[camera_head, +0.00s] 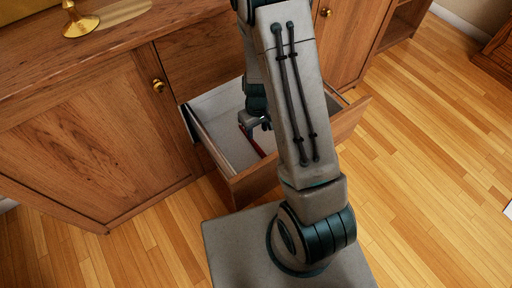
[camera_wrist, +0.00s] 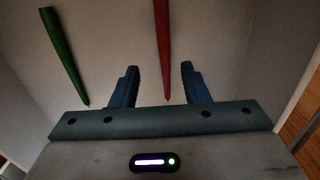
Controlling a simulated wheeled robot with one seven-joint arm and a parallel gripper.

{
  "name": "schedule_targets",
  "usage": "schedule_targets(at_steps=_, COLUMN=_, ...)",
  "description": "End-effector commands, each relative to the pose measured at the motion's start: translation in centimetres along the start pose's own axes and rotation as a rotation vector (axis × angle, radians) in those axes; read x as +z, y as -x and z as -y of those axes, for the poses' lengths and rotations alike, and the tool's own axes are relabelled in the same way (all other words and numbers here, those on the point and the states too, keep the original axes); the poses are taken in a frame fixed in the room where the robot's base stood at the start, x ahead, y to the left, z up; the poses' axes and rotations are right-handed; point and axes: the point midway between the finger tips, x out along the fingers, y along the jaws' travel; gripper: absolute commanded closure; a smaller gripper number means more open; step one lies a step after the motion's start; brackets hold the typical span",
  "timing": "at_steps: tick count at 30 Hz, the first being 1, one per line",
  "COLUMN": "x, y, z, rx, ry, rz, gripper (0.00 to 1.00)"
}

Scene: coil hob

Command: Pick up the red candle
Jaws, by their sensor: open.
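The red candle (camera_wrist: 164,45) lies in the open drawer and shows in the wrist view as a long thin tapered stick. Its narrow end lies between the two fingers of my gripper (camera_wrist: 158,85), with a gap on each side. The fingers are open and hold nothing. In the head view a bit of the red candle (camera_head: 257,146) shows inside the drawer, beside my gripper (camera_head: 250,125). My arm hides much of the drawer and part of the candle there.
A green candle (camera_wrist: 64,55) lies left of the red one in the wrist view. The drawer (camera_head: 233,186) is pulled out of a wooden cabinet (camera_head: 85,140), its walls close around my gripper. A brass candlestick base (camera_head: 81,25) stands on the cabinet top. The wooden floor at right is clear.

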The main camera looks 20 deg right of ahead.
Motion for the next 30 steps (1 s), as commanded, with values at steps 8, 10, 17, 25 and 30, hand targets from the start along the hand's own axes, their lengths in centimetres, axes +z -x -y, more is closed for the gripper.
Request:
schedule_targets(at_steps=8, x=0.0, y=-3.1, z=0.1, rx=0.000, ry=0.000, rz=0.000, gripper=0.58)
schedule_targets(at_steps=10, x=0.0, y=-3.4, z=0.1, rx=0.000, ry=0.000, rz=-0.001, gripper=0.58)
schedule_targets(at_steps=17, x=0.1, y=-6.2, z=0.6, rx=-0.001, ry=0.000, rz=0.002, gripper=0.58)
schedule_targets(at_steps=25, x=0.1, y=-8.2, z=0.6, rx=0.000, ry=-0.001, rz=-0.001, gripper=0.58)
schedule_targets(at_steps=30, x=0.1, y=-8.2, z=0.6, rx=0.000, ry=-0.001, rz=-0.001, gripper=0.70)
